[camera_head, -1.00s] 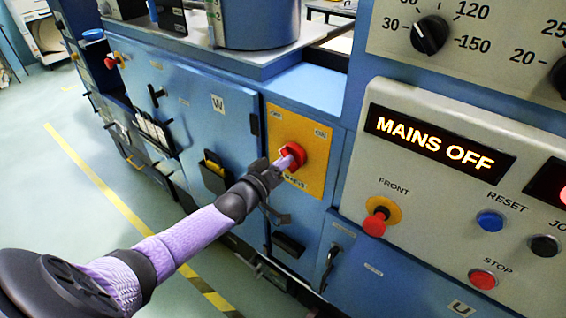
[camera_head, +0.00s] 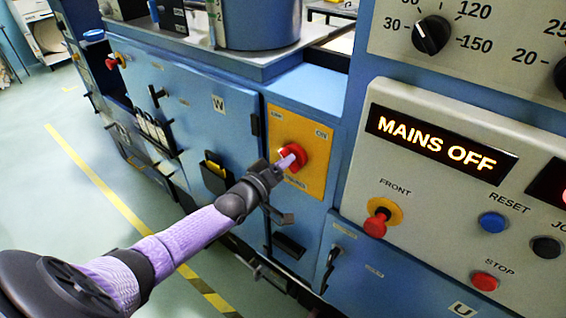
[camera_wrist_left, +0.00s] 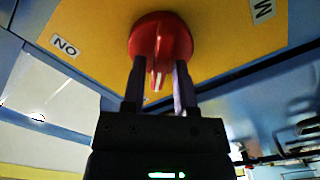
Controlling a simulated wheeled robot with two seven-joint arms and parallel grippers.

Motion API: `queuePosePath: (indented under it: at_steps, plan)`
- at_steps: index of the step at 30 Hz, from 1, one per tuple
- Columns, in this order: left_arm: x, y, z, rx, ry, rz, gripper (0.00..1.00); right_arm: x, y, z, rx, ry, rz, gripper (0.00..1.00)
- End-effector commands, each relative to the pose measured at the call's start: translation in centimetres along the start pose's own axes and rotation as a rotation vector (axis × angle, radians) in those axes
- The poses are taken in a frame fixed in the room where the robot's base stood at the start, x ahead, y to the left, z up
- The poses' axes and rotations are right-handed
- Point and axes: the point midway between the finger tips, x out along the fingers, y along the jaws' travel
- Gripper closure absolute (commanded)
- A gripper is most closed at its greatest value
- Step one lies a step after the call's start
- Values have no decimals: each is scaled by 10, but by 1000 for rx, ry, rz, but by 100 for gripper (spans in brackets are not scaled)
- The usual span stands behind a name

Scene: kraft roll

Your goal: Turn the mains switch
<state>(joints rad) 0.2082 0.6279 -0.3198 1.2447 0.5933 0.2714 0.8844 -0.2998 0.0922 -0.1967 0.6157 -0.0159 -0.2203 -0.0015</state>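The mains switch (camera_head: 297,151) is a red round knob with a raised grip bar on a yellow plate (camera_head: 313,176) marked ON at its upper right. The lit display (camera_head: 436,143) reads MAINS OFF. My left gripper (camera_head: 284,163) reaches up to the knob from the lower left. In the left wrist view the red knob (camera_wrist_left: 176,38) is straight ahead, and my left gripper's fingers (camera_wrist_left: 159,85) stand on either side of its grip bar. A gap seems to show between the bar and the fingers. My right gripper is not in view.
Right of the switch is a grey panel with a red FRONT button (camera_head: 376,224), a blue RESET button (camera_head: 493,222) and a red STOP button (camera_head: 484,281). Blue cabinet doors (camera_head: 180,100) lie to the left. The floor beside them (camera_head: 60,200) is clear.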

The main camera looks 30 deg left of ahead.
Motion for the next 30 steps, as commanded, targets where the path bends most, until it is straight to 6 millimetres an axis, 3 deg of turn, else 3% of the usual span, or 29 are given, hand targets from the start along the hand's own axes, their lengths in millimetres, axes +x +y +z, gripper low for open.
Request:
queuePosePath:
  at_steps: [2,12,24,30]
  plan:
    - [0,0,0,1,0,0,46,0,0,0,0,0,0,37]
    - [-5,0,0,1,-2,-1,46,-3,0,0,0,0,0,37]
    - [-90,1,-1,1,-2,-2,46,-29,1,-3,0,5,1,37]
    - [-100,0,0,1,0,0,46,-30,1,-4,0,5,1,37]
